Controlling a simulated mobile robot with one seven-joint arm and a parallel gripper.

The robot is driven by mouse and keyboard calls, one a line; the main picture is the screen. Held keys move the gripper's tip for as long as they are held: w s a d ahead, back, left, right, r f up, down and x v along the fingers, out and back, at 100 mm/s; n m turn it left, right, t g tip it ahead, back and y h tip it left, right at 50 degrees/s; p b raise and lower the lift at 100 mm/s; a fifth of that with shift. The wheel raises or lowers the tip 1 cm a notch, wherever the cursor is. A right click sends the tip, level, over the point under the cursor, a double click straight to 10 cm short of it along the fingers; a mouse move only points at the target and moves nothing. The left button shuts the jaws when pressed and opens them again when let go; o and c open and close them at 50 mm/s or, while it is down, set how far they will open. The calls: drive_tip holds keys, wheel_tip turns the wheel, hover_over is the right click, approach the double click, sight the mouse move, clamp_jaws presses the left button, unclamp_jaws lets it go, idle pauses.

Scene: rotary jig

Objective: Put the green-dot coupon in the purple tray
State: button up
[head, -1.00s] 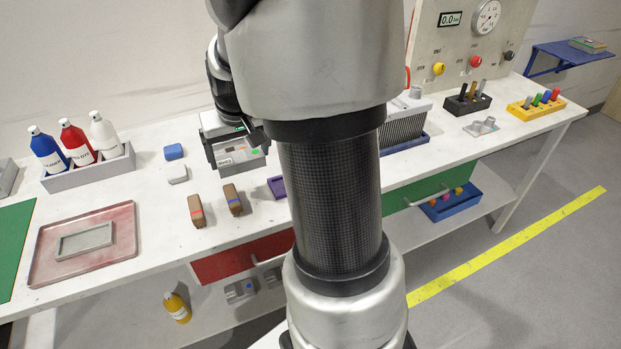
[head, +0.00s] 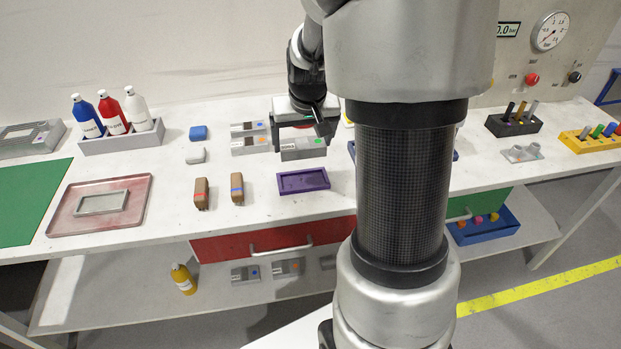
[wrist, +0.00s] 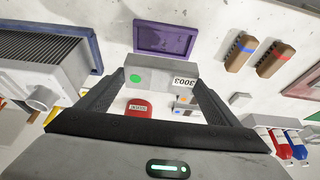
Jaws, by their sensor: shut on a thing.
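My gripper (head: 303,142) is shut on the green-dot coupon (head: 299,154), a grey block. In the wrist view, the coupon (wrist: 150,79) spans between my fingertips, with its green dot at left and the label 3003 at right. It appears held above the bench, just behind the purple tray (head: 303,181) in the head view. The tray is a shallow rectangle and looks empty. In the wrist view, the tray (wrist: 165,52) lies beyond the coupon, apart from it.
Other grey coupons (head: 249,146) lie left of my gripper. A red labelled object (wrist: 138,108) shows beneath my gripper. A finned block (wrist: 40,62) is at left in the wrist view. Bench around the tray's front is clear.

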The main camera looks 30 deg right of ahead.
wheel_tip(320, 180, down, 10)
drive_tip(key=shift+r+b, duration=0.1)
drive_tip(key=shift+b, duration=0.8)
drive_tip(key=o, duration=1)
drive_tip(key=shift+o, duration=0.2)
